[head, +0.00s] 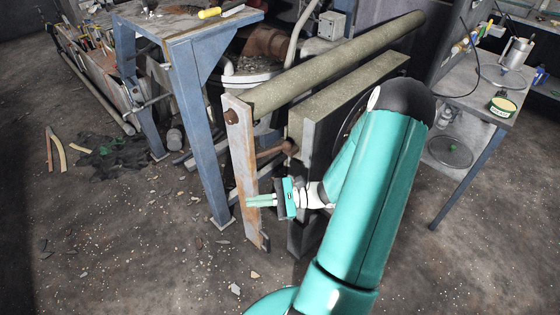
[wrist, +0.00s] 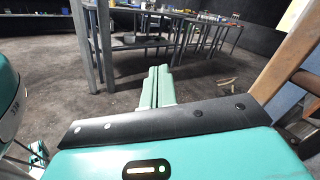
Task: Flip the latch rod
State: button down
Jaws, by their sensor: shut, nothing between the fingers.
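A short rusty rod with a rounded end (head: 289,147), which looks like the latch rod, sticks out between the flat upright bar (head: 240,150) and the thick grey plate (head: 318,118). In the wrist view, a brown rod (wrist: 306,80) crosses behind the tan bar (wrist: 284,68) at the right edge. My gripper (head: 250,201) is shut and empty, its fingers pointing left across the bar's lower part in the head view. The wrist view shows its fingers (wrist: 158,74) together, left of the bar and apart from it.
A long round beam (head: 335,62) runs from the bar's top to the back right. A blue-legged table (head: 193,120) stands at left, and a bench with cans (head: 490,90) at right. The floor (head: 120,210) at front left is mostly clear, with small debris.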

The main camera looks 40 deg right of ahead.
aim_at(273, 151)
jog(key=s+d+f+m+t+h, duration=0.2)
jog(key=d+f+m+t+h, duration=0.2)
jog(key=d+m+t+h, duration=0.35)
jog(key=s+d+f+m+t+h, duration=0.2)
jog(key=d+f+m+t+h, duration=0.2)
jog(key=d+m+t+h, duration=0.35)
jog(key=w+r+m+g, duration=0.1)
jog(key=w+r, duration=0.7)
jog(key=w, duration=0.1)
jog(key=shift+w+r+m+g, duration=0.35)
jog(key=shift+m+g, duration=0.05)
